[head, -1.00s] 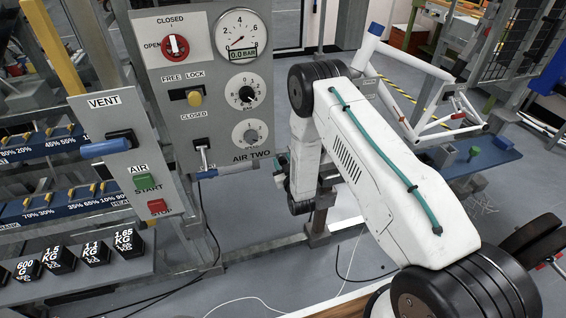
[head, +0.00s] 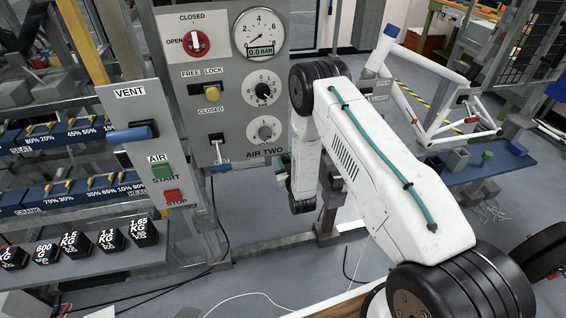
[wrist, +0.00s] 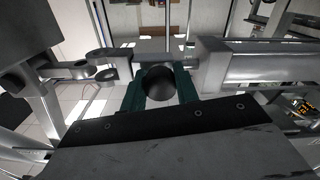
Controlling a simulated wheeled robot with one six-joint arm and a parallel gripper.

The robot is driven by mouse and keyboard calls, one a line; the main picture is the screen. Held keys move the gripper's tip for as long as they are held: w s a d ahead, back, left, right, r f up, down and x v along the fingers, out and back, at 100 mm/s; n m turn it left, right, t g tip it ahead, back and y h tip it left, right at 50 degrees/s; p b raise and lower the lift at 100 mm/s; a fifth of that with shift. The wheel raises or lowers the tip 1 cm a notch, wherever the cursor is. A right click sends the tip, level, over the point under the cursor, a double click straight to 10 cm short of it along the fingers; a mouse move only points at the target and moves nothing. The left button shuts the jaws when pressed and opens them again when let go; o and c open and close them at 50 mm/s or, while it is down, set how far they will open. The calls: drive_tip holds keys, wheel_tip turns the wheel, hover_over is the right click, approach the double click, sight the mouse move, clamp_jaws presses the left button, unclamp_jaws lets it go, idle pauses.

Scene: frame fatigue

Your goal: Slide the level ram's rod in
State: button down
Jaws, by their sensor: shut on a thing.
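In the wrist view the level ram's grey cylinder (wrist: 255,66) lies level at the right. Its thin rod (wrist: 150,59) runs left from it towards a forked end (wrist: 100,62). My gripper (wrist: 160,85) has its two green fingers on either side of a dark round knob (wrist: 159,84), just below the rod in the picture. The fingers are shut on this knob. How the knob joins the rod is hard to see.
A grey control panel (head: 180,120) with a gauge (head: 258,33) stands left of my arm. A vent board (head: 132,110) and a shelf of black weights (head: 75,245) are further left. A white bicycle-like frame (head: 425,75) stands at the right by a blue bench (head: 495,165).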

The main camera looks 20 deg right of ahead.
drive_tip(key=c, duration=1.3)
unclamp_jaws()
drive_tip(key=shift+c, duration=0.2)
drive_tip(key=s, duration=0.7)
drive_tip(key=shift+s+a, duration=0.35)
drive_tip(key=shift+s, duration=0.05)
drive_tip(key=shift+o, duration=1.4)
drive_tip(key=shift+s, duration=0.1)
drive_tip(key=shift+w+d+r, duration=0.1)
drive_tip(key=shift+w+d, duration=0.05)
drive_tip(key=shift+w, duration=1.35)
drive_tip(key=shift+w+d+r, duration=0.1)
drive_tip(key=shift+w, duration=1.35)
